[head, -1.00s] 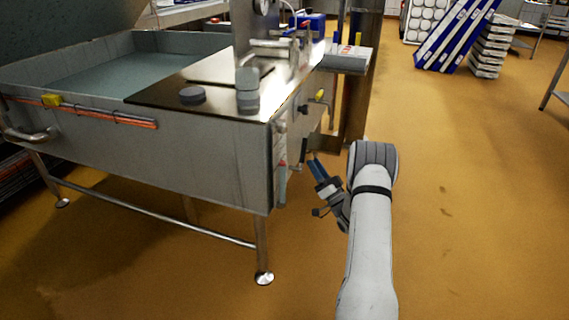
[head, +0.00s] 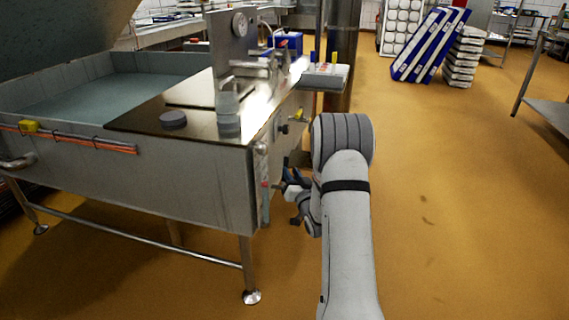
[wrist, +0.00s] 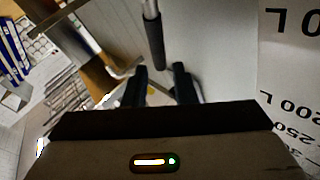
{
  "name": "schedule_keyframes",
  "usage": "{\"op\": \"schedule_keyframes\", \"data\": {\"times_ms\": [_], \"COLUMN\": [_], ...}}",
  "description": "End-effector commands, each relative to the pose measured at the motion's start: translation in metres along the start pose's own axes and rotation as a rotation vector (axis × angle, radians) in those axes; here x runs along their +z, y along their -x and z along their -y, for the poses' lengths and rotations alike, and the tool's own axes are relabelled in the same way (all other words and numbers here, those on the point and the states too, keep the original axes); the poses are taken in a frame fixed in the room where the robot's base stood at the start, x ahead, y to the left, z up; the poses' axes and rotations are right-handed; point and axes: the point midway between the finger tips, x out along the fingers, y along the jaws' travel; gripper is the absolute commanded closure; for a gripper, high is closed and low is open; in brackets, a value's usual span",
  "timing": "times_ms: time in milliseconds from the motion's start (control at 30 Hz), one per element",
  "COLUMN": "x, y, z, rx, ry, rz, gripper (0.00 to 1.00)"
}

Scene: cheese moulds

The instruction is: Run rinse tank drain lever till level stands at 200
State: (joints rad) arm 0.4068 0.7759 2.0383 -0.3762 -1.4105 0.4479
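The steel rinse tank (head: 190,190) stands at the left in the head view, with grey-green liquid (head: 95,92) in its basin. A narrow gauge strip (head: 264,180) runs down its near right corner. In the wrist view a white scale plate (wrist: 290,75) at the right carries upside-down litre marks, among them 200 L and 250. A lever with a dark grip on a metal rod (wrist: 154,40) hangs just beyond my gripper (wrist: 162,82). My gripper's two black fingers are apart, with nothing seen between them. In the head view my arm partly hides my gripper (head: 291,180).
A yellow-handled fitting (head: 298,116) sticks out of the tank's end. Blue-and-white panels (head: 430,45) and stacked trays (head: 463,58) stand at the back.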

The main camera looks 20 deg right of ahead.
Motion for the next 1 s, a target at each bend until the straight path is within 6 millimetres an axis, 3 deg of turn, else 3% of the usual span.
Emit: {"op": "schedule_keyframes", "data": {"times_ms": [167,267,700,1000], "x": [-0.004,-0.002,0.007,0.005], "y": [0.016,0.014,-0.048,-0.058], "z": [0.009,0.008,0.000,-0.001], "rx": [0.105,0.122,0.120,0.121], "ry": [0.076,0.089,0.088,0.087], "rz": [0.099,0.116,0.115,0.116], "gripper": [0.75,0.75,0.75,0.75]}}
